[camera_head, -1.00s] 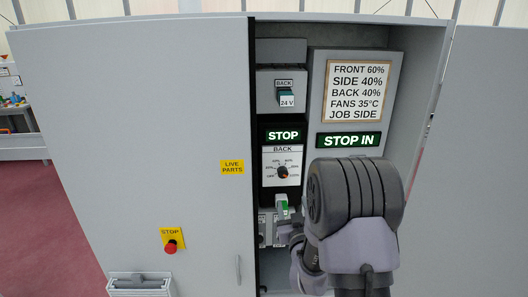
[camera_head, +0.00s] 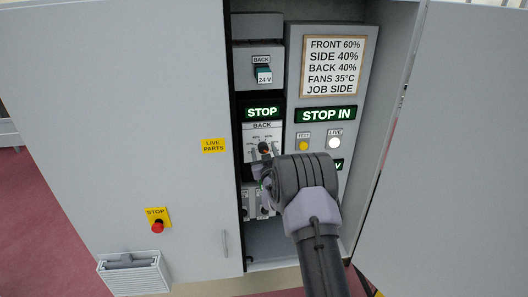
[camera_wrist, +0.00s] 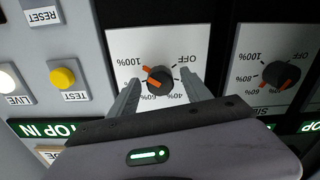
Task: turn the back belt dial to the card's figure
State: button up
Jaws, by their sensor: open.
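The back belt dial (camera_head: 264,147) is a dark knob with orange marking on a white BACK plate, under a lit STOP sign. In the wrist view, seen upside down, the dial (camera_wrist: 159,81) sits between the two fingertips of my gripper (camera_wrist: 160,80). The jaws are open, one finger on each side of the knob; contact cannot be told. The scale shows OFF, 40%, 60% and 100%; a finger hides part of it, and the pointer's exact setting is unclear. The card (camera_head: 333,67) reads BACK 40%.
A side dial (camera_wrist: 276,74) is beside it in the wrist view. A yellow TEST button (camera_head: 303,146) and white LIVE lamp (camera_head: 334,143) are on the neighbouring panel. The cabinet door (camera_head: 130,130) stands at left, with a red STOP button (camera_head: 157,227).

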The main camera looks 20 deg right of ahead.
grip_shut()
